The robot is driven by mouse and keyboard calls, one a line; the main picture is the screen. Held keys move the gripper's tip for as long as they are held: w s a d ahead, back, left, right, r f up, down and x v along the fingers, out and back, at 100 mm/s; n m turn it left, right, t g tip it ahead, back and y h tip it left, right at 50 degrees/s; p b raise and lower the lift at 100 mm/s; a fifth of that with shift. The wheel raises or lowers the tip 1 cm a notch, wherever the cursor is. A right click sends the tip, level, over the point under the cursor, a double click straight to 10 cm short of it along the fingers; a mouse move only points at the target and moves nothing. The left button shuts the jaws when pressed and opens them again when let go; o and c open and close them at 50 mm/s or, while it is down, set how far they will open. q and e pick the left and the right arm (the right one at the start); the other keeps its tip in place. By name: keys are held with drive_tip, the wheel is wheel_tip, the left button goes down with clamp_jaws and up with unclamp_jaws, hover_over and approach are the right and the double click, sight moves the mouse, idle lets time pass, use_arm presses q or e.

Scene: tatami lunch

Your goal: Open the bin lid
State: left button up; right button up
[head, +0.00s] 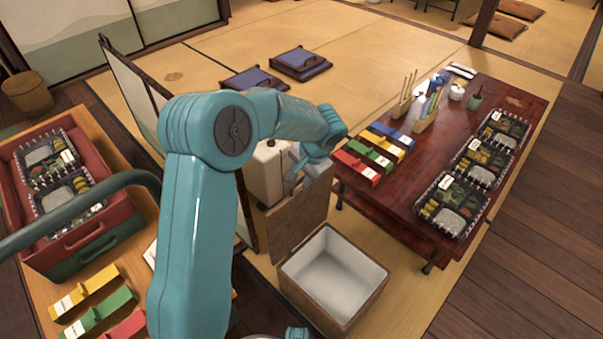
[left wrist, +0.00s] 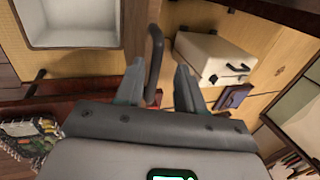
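The bin (head: 372,303) is a wooden box with a white inside, standing on the floor left of the low table. Its brown lid (head: 300,215) stands upright at the back edge, and the bin is uncovered and looks empty. My left gripper (head: 312,168) is at the top of the raised lid. In the left wrist view, the fingers of my left gripper (left wrist: 158,82) are apart, with the lid's dark handle (left wrist: 155,45) between them, closer to the left finger. Contact cannot be told. The bin's white inside (left wrist: 75,22) shows at upper left there. My right gripper is not seen.
A cream box with dark latches (left wrist: 213,58) stands behind the lid. The low red-brown table (head: 405,210) at right bears bento boxes and coloured packets. A wooden counter (head: 125,265) with a red tray is at left. Tatami in front of the bin is clear.

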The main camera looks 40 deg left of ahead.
use_arm(q)
drive_tip(key=shift+r, duration=0.1)
drive_tip(key=p+v, duration=0.5)
drive_tip(key=v, duration=1.1)
drive_tip(key=shift+p, duration=0.3)
drive_tip(key=shift+r, duration=0.1)
